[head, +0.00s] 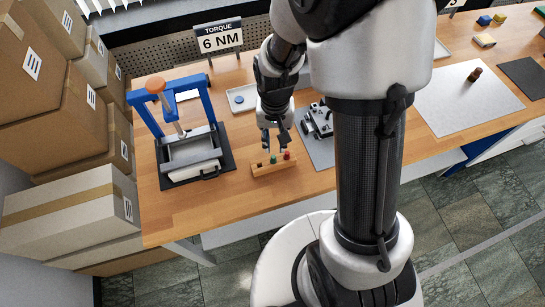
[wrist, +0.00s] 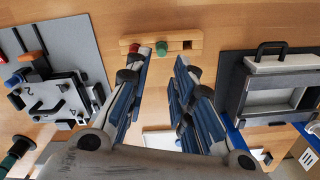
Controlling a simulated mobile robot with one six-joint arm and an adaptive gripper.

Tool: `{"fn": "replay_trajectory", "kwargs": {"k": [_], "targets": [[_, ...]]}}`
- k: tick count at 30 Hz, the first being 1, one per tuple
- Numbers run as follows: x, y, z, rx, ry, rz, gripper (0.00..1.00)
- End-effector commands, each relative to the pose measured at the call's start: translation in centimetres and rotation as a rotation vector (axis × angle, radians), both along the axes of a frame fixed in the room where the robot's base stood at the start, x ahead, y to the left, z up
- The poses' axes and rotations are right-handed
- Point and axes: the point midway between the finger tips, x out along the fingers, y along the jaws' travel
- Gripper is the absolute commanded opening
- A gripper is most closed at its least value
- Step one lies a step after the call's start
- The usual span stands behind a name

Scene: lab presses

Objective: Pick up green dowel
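The green dowel (head: 273,159) stands in the middle of a small wooden block (head: 262,172) near the table's front edge. In the wrist view the green dowel (wrist: 161,48) shows as a round end on the block (wrist: 205,40), between the lines of my two fingers. A red dowel (head: 287,155) stands beside it; in the wrist view the red dowel (wrist: 136,49) is left of it, close to the left fingertip. My gripper (head: 275,145) is open and empty, pointing down just above the block. In the wrist view my gripper (wrist: 158,66) has a clear gap between its fingertips.
A blue-framed press (head: 190,150) stands left of the block. A grey plate with a metal fixture (head: 318,120) lies to the right. A torque sign (head: 220,38) and white tray (head: 240,98) are behind. Cardboard boxes (head: 75,215) fill the far left.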

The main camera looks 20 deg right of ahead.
Motion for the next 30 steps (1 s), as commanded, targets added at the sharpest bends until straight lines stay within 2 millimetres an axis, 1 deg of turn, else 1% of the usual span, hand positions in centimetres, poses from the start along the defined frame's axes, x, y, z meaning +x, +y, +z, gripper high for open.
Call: {"fn": "replay_trajectory", "kwargs": {"k": [1, 3, 6, 11, 14, 21, 24, 30], "targets": [[-0.1, 0.0, -1.4, 0.000, 0.004, 0.000, 0.23], [0.0, 0.0, -2.4, 0.000, 0.002, 0.000, 0.23], [0.0, 0.0, -3.4, 0.000, 0.001, 0.000, 0.23], [0.0, 0.0, -4.0, 0.000, 0.000, 0.000, 0.23], [0.1, 0.1, -4.9, 0.000, 0.001, 0.001, 0.23], [0.3, 0.2, -8.5, 0.000, 0.003, 0.000, 0.23], [0.4, 0.2, -9.1, 0.000, 0.000, 0.000, 0.23], [0.4, 0.2, -8.9, 0.000, -0.001, 0.000, 0.22]]}}
